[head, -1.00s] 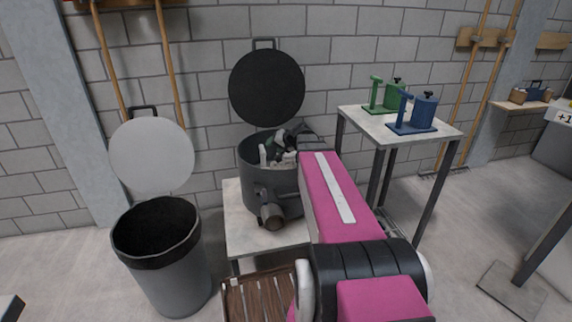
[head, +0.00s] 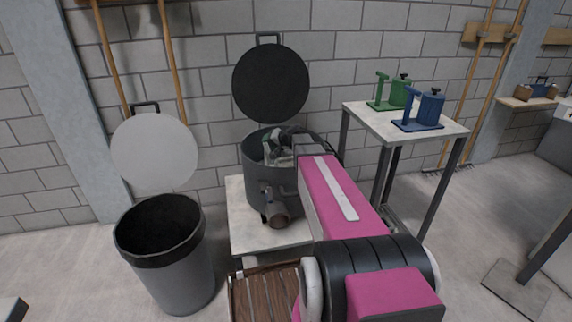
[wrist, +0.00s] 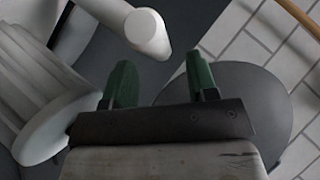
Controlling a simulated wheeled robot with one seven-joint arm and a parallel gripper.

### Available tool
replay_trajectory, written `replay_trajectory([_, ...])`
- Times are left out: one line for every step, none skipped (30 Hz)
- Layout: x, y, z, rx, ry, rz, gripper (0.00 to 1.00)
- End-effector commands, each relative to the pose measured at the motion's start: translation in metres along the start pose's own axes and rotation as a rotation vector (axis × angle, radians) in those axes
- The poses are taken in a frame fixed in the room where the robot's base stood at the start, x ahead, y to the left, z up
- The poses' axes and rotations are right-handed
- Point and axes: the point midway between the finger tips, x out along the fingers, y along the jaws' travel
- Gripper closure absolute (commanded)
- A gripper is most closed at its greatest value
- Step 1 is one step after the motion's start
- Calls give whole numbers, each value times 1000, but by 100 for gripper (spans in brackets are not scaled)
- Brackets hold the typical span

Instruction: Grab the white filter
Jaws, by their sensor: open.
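The white filter (wrist: 40,85) fills the left of the wrist view. It has a ribbed body and round end, and a white rod with a rounded tip (wrist: 148,32) rises beside it; I cannot tell if they are one piece. In the head view only a little white (head: 284,162) shows inside the dark grey pot (head: 262,185), mostly hidden by my gripper and arm. My gripper (wrist: 160,80) has green fingertips spread apart with nothing between them. In the head view my gripper (head: 271,147) is at the pot's mouth. The filter lies to its left in the wrist view.
The pot's round black lid (head: 270,85) stands open behind it. The pot sits on a low pale table (head: 240,235). A grey bin (head: 175,270) stands to the left. A taller table (head: 375,122) at right holds a green and a blue device.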

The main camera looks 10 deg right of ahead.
Motion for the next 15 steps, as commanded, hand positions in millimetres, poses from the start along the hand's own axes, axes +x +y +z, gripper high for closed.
replay_trajectory([10, 0, -2, 0, -1, 0, 47])
replay_trajectory([15, -1, -2, 0, 0, 0, 47])
replay_trajectory([21, -1, -2, 0, 0, 0, 47])
replay_trajectory([25, -1, -2, 0, -1, 0, 47])
replay_trajectory([28, -1, -2, 0, -1, 0, 47])
replay_trajectory([32, -1, -2, 0, -1, 0, 47])
replay_trajectory([33, -1, -2, 0, -1, 0, 47])
replay_trajectory([34, -1, -1, 0, 0, 0, 47])
replay_trajectory([34, -1, -1, 0, 0, 0, 47])
replay_trajectory([34, -1, -1, 0, 0, 0, 47])
replay_trajectory([34, -1, -1, 0, 1, 0, 47])
replay_trajectory([34, -1, -1, 0, 1, 0, 47])
replay_trajectory([34, -1, -1, 0, 1, 1, 47])
replay_trajectory([34, -1, -1, 0, 1, 0, 47])
replay_trajectory([33, -1, -1, 0, 1, 0, 60])
